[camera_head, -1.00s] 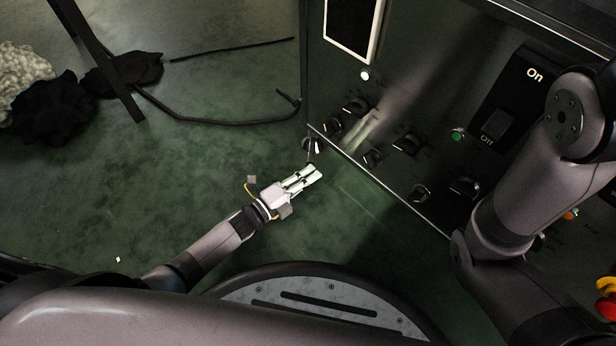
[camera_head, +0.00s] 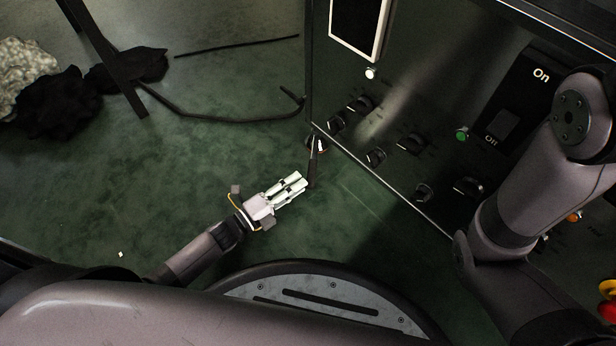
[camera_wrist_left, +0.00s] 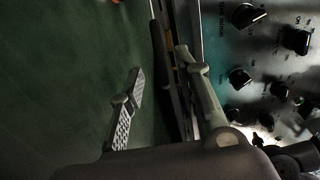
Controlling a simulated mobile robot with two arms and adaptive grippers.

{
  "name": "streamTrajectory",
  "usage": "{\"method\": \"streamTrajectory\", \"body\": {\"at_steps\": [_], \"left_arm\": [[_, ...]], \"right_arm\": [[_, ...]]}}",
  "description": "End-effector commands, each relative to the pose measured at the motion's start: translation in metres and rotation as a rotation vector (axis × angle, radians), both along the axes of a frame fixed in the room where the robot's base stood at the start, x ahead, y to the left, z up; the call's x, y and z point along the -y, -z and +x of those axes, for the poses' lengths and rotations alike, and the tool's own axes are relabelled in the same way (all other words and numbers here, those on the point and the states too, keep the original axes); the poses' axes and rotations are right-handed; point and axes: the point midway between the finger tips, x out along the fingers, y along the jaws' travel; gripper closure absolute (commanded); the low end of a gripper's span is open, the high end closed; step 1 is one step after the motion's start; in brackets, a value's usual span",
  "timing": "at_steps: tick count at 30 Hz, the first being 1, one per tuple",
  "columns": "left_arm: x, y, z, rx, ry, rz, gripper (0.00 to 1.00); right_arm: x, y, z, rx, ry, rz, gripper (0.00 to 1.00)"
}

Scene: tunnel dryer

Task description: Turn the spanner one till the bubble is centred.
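A dark, narrow bar that looks like the spanner (camera_head: 313,172) sticks out from the machine's lower corner, with a small white and orange part at its far end. My left gripper (camera_head: 297,184) is just left of the bar's near end. In the left wrist view, its fingers (camera_wrist_left: 160,95) are spread apart, and a dark bar (camera_wrist_left: 160,60) runs between them, closer to the right finger. I cannot tell whether they touch. The bubble cannot be made out. My right arm crosses the right side of the head view; its gripper is out of view.
The machine's control panel (camera_head: 440,110), with several black knobs, a green button (camera_head: 462,134) and a screen (camera_head: 357,25), stands right of the gripper. Dark cloth (camera_head: 60,95) and a hose (camera_head: 225,118) lie at the upper left.

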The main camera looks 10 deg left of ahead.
Motion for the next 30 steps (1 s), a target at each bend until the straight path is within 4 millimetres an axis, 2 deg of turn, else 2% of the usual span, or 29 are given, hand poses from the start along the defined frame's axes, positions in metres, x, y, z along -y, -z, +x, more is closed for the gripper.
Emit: {"method": "streamTrajectory", "body": {"at_steps": [3, 10, 30], "left_arm": [[-0.016, 0.001, -0.021, -0.003, 0.0, 0.001, 0.69], [-0.034, 0.0, -0.043, 0.001, 0.001, -0.001, 0.69], [-0.037, -0.001, -0.047, 0.0, 0.001, -0.001, 0.69]], "right_arm": [[0.0, 0.0, 0.0, 0.001, 0.0, -0.001, 1.0], [0.0, 0.0, 0.0, 0.002, 0.0, -0.002, 1.0], [0.0, -0.001, 0.0, 0.002, 0.0, -0.002, 1.0]]}}
